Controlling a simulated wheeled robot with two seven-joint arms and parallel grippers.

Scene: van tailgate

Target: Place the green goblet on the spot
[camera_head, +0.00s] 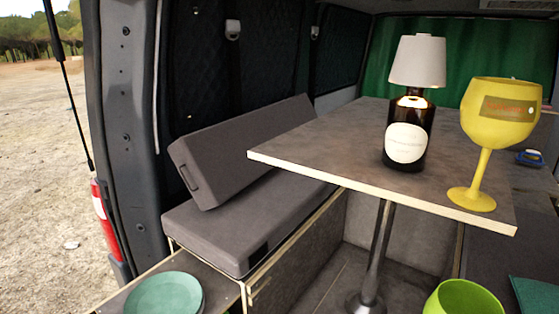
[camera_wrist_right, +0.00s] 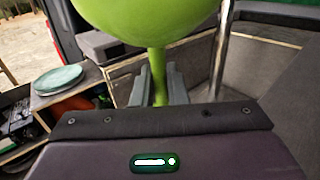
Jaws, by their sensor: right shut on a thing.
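The green goblet (camera_wrist_right: 152,18) fills the top of the right wrist view, upright, with its stem between the two fingers of my right gripper (camera_wrist_right: 158,76). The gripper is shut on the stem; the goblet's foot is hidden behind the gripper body. In the head view the goblet's bowl (camera_head: 462,299) shows at the bottom edge, lower than the table top and in front of it. My right gripper is outside the head view. My left gripper is in neither view. I cannot make out a marked spot in these frames.
The grey table (camera_head: 320,145) carries a bottle lamp (camera_head: 407,140) and a large yellow goblet (camera_head: 490,120) near its right corner. Its front left part is bare. A cushioned bench (camera_head: 240,230) and teal plates (camera_head: 165,295) are at left. A green item (camera_head: 535,295) lies at lower right.

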